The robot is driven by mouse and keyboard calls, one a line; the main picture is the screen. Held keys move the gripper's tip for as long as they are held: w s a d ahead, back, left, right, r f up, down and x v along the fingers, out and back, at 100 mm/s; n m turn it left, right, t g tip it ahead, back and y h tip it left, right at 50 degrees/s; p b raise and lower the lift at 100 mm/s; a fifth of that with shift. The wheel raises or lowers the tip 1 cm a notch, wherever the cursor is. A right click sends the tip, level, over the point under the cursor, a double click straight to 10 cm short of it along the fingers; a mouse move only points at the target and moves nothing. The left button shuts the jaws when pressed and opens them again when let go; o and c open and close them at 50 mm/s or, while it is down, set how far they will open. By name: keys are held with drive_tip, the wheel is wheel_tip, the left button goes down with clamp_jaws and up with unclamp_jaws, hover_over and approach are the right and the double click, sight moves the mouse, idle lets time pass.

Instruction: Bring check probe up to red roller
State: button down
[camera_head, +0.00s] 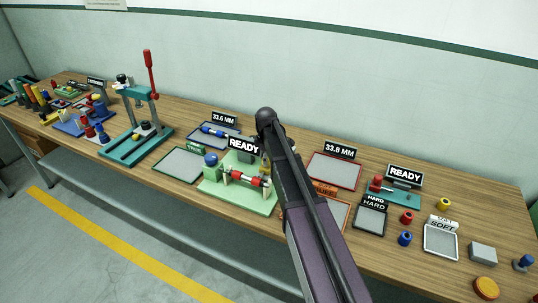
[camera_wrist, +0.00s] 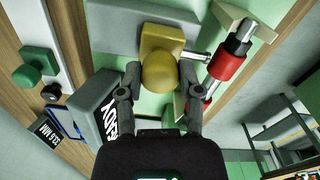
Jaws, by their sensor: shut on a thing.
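The check probe (camera_wrist: 162,38) is a yellow block with a round yellow knob and a silver rod. In the wrist view my gripper (camera_wrist: 160,78) is shut on its knob. The rod points right at the red roller (camera_wrist: 228,66), which lies on a silver shaft. The tip is very close to the roller; I cannot tell whether they touch. In the head view the roller (camera_head: 264,182) sits across the light green fixture (camera_head: 238,201). My arm hides much of the probe and my fingertips there.
A READY sign (camera_head: 243,144) stands behind the roller. Grey trays (camera_head: 180,164) and (camera_head: 335,171) lie on either side, marked by size signs. Hard and soft trays (camera_head: 440,241), loose rollers and a teal press (camera_head: 135,146) share the wooden bench. Little room is free around the fixture.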

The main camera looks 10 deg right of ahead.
drive_tip(key=shift+s+a, duration=0.3)
drive_tip(key=shift+s, duration=0.15)
drive_tip(key=shift+c, duration=1.3)
unclamp_jaws()
drive_tip(key=shift+a, duration=0.1)
drive_tip(key=shift+w, duration=0.1)
